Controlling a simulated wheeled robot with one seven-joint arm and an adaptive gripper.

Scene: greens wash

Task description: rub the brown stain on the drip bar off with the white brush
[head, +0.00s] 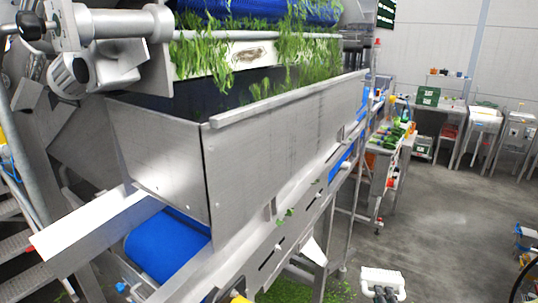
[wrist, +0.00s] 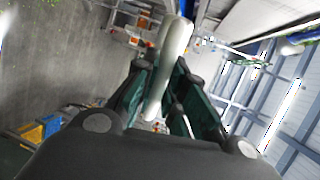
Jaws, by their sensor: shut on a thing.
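The drip bar (head: 243,66) is a pale bar under the blue belt, partly covered by hanging green leaves. A brownish stain (head: 253,52) shows on its bare middle part. The white brush (head: 383,277) is at the bottom of the head view, low and right of the machine, well apart from the drip bar. My gripper (head: 384,295) shows as a dark shape just below it. In the wrist view, my gripper's dark green fingers (wrist: 166,85) are shut on the pale, long brush (wrist: 173,65). The brush's bristles cannot be made out.
A large steel hopper (head: 160,150) stands below the drip bar, with a raised rim (head: 290,98) in front. A blue belt (head: 168,245) runs beneath it. Grey floor (head: 430,215) is open at the right. Tables with boxes (head: 428,97) stand at the back.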

